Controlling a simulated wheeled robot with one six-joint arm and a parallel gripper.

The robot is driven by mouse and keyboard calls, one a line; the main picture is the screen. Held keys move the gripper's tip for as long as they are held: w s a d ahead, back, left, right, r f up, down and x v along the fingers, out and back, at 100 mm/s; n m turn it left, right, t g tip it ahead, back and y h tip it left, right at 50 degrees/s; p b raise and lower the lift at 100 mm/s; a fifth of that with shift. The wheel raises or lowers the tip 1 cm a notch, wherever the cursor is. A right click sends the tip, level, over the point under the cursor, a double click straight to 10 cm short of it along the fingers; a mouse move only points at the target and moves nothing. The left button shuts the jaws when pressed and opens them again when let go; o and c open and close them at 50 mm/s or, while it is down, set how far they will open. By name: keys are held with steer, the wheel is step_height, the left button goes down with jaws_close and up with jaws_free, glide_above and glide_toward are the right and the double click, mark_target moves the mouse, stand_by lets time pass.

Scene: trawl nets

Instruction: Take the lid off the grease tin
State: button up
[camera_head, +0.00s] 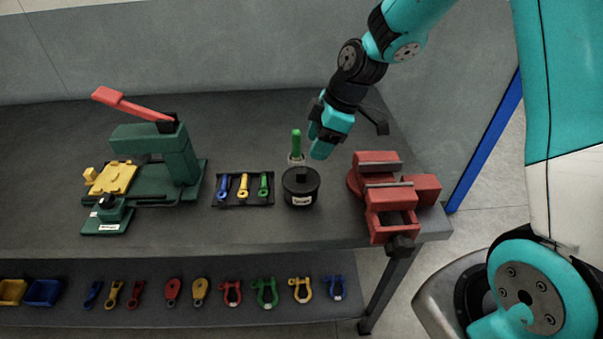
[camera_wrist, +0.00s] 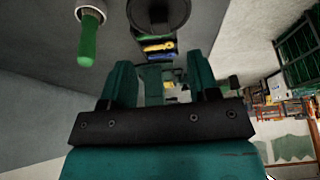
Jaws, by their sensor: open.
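The grease tin (camera_head: 300,198) is a short black round tin with a small pale label, standing on the dark bench. Its black lid (camera_head: 289,179) with a raised knob sits on top. In the wrist view the dark round tin (camera_wrist: 158,14) is partly cut off by the top edge, beyond my fingertips. My gripper (camera_head: 319,146) is open and empty. It is above and slightly right of the tin, apart from it. In the wrist view its two teal fingers (camera_wrist: 161,78) are spread with nothing between them.
A green-handled tool (camera_head: 296,143) stands in a small holder just behind the tin. A tray (camera_head: 243,204) of coloured tools lies left, a red vise (camera_head: 378,188) right, and a green press (camera_head: 165,165) further left. Shackles and bins fill the lower shelf (camera_head: 205,313).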

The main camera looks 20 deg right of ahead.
mark_target(301, 171)
steer(key=p+x, duration=0.2)
steer(key=x, duration=0.6)
steer(key=shift+a+f, duration=0.1)
steer(key=shift+f, duration=0.1)
steer(key=c, duration=1)
